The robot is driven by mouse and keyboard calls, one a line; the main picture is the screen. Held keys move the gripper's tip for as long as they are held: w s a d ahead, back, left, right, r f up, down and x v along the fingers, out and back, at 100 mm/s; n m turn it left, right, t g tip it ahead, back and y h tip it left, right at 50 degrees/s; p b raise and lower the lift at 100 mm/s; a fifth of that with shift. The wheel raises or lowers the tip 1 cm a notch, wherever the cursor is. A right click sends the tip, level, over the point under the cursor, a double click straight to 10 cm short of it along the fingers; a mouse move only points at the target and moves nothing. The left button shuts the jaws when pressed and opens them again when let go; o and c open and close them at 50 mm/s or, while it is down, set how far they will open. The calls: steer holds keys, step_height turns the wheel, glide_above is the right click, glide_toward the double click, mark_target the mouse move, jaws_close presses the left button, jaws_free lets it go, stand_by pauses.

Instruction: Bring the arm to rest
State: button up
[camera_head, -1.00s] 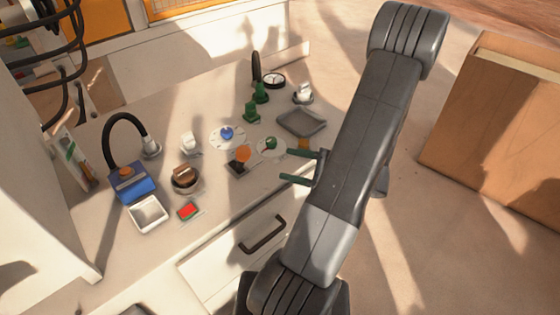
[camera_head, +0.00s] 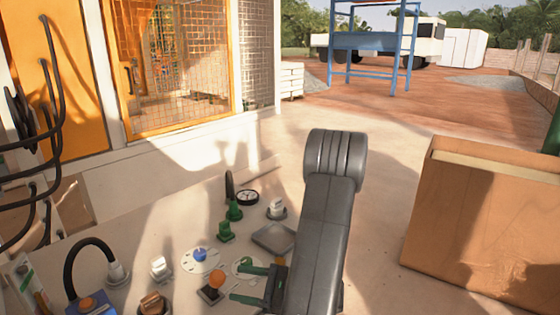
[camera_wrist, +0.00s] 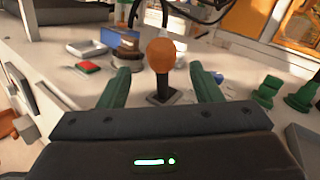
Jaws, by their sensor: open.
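My gripper (camera_head: 238,280) is open and empty, its two green fingers apart, over the front of the worktop in the head view. In the wrist view an orange-knobbed lever (camera_wrist: 160,57) stands upright on a dark base beyond the gap between the fingers (camera_wrist: 160,80). In the head view the same lever (camera_head: 216,279) is just left of the fingertips.
Near the gripper are a blue-knobbed dial (camera_head: 200,255), green pieces (camera_head: 225,232), a grey tray (camera_head: 274,238) and a blue box with a black hose (camera_head: 90,305). A large brown box (camera_head: 480,225) stands right of my arm. Open floor lies between.

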mark_target(219, 279)
steer(key=a, duration=0.4)
steer(key=w+a, duration=0.1)
steer(key=a, duration=0.1)
steer(key=shift+a+r, duration=0.2)
steer(key=shift+a, duration=0.15)
